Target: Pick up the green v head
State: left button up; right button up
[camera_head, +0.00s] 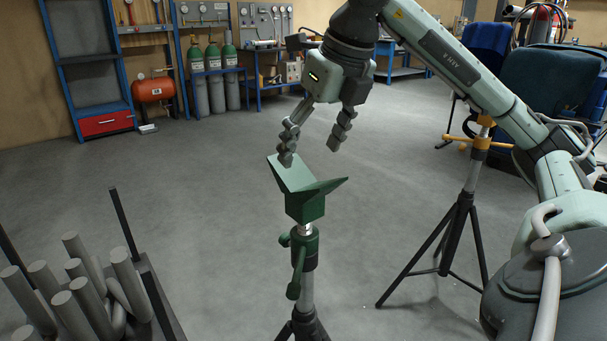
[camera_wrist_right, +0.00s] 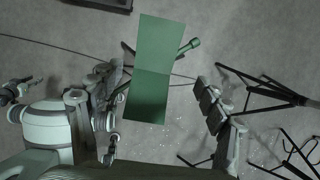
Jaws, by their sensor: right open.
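The green v head (camera_head: 303,190) sits on top of a stand (camera_head: 305,250) with a green clamp and dark tripod legs, near the middle of the head view. Its two sloping plates form an open V. My right gripper (camera_head: 311,150) is above it, fingers pointing down and spread apart, with nothing between them. In the head view the left finger's tip overlaps the upper left plate; I cannot tell whether it touches. In the right wrist view the v head (camera_wrist_right: 154,68) shows from above, between the open fingers (camera_wrist_right: 160,95) and partly beyond them. My left gripper is not in view.
A rack of grey pipes (camera_head: 85,290) stands at the lower left. A second tripod with a yellow-orange top (camera_head: 468,205) stands to the right, behind my right arm. Gas cylinders (camera_head: 214,75) and a blue shelf (camera_head: 85,65) line the back wall. The floor between is clear.

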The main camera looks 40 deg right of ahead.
aim_at(300, 181)
jog(key=shift+w+d+f, duration=0.1)
jog(key=shift+f, duration=0.4)
jog(key=x, duration=0.1)
jog(key=b+x, duration=0.1)
jog(key=x, duration=0.1)
jog(key=a+x, duration=0.1)
jog(key=x, duration=0.1)
jog(key=shift+s+f+b, duration=0.3)
jog(key=shift+f+b, duration=0.05)
jog(key=shift+w+f, duration=0.3)
jog(key=shift+f, duration=0.15)
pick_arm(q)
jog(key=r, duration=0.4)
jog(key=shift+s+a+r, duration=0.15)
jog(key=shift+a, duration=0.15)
pick_arm(e)
jog(key=shift+c, duration=0.6)
jog(key=c, duration=1.4)
jog(key=shift+c, duration=0.9)
jog(key=shift+r, duration=0.15)
